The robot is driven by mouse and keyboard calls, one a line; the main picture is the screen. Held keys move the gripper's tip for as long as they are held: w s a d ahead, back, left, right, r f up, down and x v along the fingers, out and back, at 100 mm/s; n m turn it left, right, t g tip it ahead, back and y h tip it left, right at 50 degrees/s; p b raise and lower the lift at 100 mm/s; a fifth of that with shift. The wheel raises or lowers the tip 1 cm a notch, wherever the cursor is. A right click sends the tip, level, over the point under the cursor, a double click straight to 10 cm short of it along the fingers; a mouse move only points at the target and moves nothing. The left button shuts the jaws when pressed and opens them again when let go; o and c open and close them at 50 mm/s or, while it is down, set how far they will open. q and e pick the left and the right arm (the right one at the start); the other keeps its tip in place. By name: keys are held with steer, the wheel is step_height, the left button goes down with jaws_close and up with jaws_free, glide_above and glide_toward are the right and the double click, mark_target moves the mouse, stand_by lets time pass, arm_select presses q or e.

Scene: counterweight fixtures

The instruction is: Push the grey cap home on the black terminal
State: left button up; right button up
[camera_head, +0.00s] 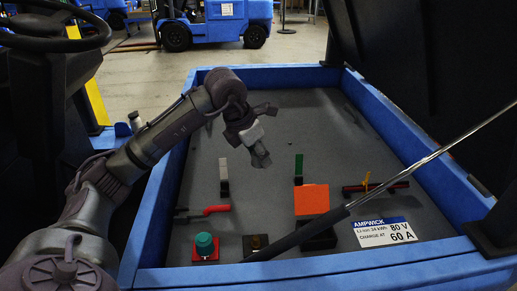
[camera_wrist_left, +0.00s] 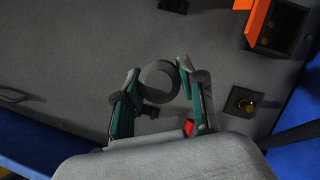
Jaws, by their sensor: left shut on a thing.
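My left gripper (camera_head: 259,155) hangs above the grey floor of the blue-walled bay, well above and behind the terminals. In the left wrist view its two teal-padded fingers (camera_wrist_left: 160,72) are shut around the round grey cap (camera_wrist_left: 160,84), whose flat face shows. The black terminal (camera_head: 256,244) is a dark square base near the front wall; in the left wrist view its base and brass stud (camera_wrist_left: 242,102) lie right of the cap, bare and apart from it. My right gripper is not in view.
A teal knob (camera_head: 204,244) on a red base stands left of the black terminal. A red lever (camera_head: 216,209), an orange flap (camera_head: 312,199), and grey (camera_head: 224,176) and green (camera_head: 299,168) uprights stand behind. A slanting strut (camera_head: 430,159) crosses right of the terminal.

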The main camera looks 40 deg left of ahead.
arm_select(q)
steer(key=s+d, duration=1)
steer(key=s, duration=0.4)
steer(key=shift+d+b, duration=0.2)
steer(key=shift+b, duration=0.25)
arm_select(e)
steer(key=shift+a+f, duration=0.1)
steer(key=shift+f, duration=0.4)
arm_select(q)
steer(key=shift+s, duration=0.1)
step_height(320, 180, down, 4)
steer(key=b, duration=0.4)
steer(key=shift+f, duration=0.15)
steer(key=shift+f+b, duration=0.7)
steer(key=shift+b, duration=0.2)
steer(key=shift+f, duration=0.15)
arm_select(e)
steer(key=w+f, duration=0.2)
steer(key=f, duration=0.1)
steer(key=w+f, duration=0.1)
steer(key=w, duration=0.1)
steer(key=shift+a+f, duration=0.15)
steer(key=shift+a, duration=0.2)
